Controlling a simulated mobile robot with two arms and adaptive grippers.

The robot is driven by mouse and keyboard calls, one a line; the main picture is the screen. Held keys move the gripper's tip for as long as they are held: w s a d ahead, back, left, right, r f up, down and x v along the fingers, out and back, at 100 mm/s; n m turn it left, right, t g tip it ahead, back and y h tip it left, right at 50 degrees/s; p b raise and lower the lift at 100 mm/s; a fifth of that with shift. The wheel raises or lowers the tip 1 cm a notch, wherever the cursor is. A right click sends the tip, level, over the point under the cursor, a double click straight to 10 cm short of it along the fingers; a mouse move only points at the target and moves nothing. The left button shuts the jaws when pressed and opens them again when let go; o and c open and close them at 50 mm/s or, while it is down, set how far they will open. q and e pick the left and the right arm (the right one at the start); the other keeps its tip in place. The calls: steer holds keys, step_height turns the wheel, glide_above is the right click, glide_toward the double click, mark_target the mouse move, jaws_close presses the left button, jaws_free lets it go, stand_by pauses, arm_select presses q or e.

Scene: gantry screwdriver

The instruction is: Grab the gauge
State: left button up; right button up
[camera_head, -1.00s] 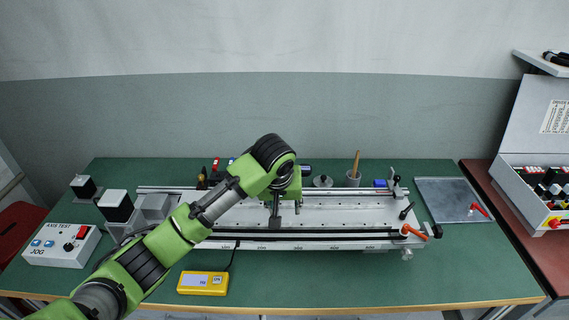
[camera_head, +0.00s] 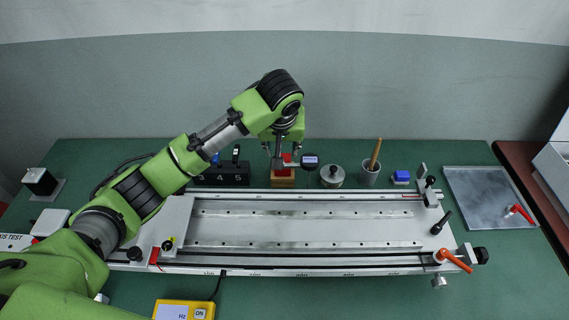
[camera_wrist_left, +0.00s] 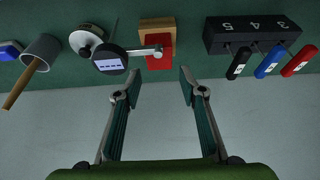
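The gauge (camera_head: 310,160) has a small round dark head with a digital display. It stands at the back of the bench behind the long rail. In the left wrist view the gauge (camera_wrist_left: 111,63) shows its display, with a thin stem and an arm reaching to a red block on a wooden base (camera_wrist_left: 158,45). My left gripper (camera_head: 283,160) is above and around the level of the red block, just left of the gauge in the head view. In the left wrist view my left gripper (camera_wrist_left: 155,85) has its fingers wide apart with nothing between them. My right gripper is not in view.
A black numbered holder (camera_head: 222,174) with screwdrivers stands left of the block. A round metal piece (camera_head: 332,176), a grey cup (camera_head: 369,175) with a wooden handle and a blue box (camera_head: 401,176) stand to the right. The long rail (camera_head: 310,228) lies in front.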

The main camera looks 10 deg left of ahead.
mark_target(282, 154)
arm_select(q)
steer(key=x, duration=0.2)
steer(key=shift+w+a+f, duration=0.1)
steer(key=shift+f, duration=0.3)
steer(key=shift+w+f, duration=0.25)
steer(key=shift+f, duration=0.25)
steer(key=x, duration=0.4)
steer(key=shift+f+p, duration=0.35)
steer(key=c, duration=1)
steer(key=shift+w+r, duration=0.1)
jaws_close()
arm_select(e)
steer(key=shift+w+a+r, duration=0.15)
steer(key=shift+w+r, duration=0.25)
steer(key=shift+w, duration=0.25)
